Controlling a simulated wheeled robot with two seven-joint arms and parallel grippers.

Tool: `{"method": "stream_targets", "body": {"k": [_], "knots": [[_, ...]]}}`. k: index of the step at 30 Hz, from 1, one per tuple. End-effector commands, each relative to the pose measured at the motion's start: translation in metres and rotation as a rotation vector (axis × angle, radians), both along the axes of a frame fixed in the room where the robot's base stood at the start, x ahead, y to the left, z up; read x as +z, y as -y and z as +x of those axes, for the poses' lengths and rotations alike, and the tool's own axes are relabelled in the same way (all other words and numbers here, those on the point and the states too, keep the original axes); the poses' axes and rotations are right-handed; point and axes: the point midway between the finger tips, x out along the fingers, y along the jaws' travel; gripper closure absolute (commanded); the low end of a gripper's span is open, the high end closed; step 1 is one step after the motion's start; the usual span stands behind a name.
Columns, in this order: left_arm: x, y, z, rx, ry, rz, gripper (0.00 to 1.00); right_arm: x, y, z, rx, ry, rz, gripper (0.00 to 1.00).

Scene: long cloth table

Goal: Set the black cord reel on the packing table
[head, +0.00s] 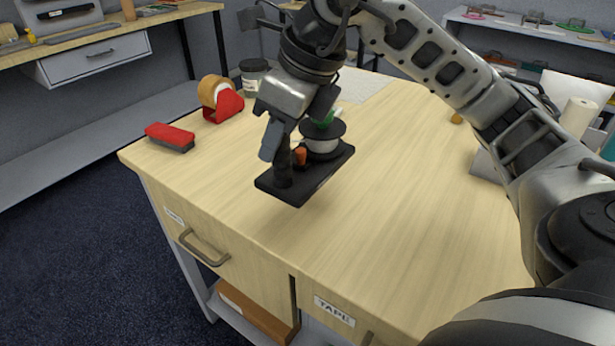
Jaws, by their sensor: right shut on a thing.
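A black flat tray (310,187) is at the left part of the packing table (400,210). On it are a reel (322,143) with black flanges and a pale middle, a green piece (323,119) at its top, and a small orange piece (300,155). My right gripper (279,150) points down at the tray's left side, shut on a dark upright piece (283,172). The fingers partly hide this piece, and I cannot tell whether it is a reel or part of the tray. I cannot tell if the tray touches the table. My left gripper is not in view.
A red brush-like block (170,136), a red tape dispenser (224,104) and a dark jar (253,74) stand at the table's left and back. A white roll (577,118) stands at right. The middle and front of the tabletop are clear.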

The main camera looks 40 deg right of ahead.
Motion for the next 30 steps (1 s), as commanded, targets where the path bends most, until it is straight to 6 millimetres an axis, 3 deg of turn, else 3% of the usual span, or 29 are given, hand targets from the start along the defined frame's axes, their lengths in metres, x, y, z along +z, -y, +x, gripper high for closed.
{"method": "stream_targets", "body": {"k": [1,6,12,18,30], "knots": [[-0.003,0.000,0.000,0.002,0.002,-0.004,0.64,-0.016,0.009,-0.003,-0.005,-0.008,-0.004,1.00],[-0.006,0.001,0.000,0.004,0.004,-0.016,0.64,-0.041,0.030,-0.006,-0.001,-0.005,-0.004,1.00],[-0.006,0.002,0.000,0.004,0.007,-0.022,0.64,-0.053,0.041,-0.007,0.000,-0.003,-0.001,1.00],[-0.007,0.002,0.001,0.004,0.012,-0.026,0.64,-0.081,0.043,-0.008,0.003,-0.004,-0.001,1.00],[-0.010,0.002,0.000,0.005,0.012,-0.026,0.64,-0.088,0.042,-0.007,0.003,0.000,0.001,1.00]]}}
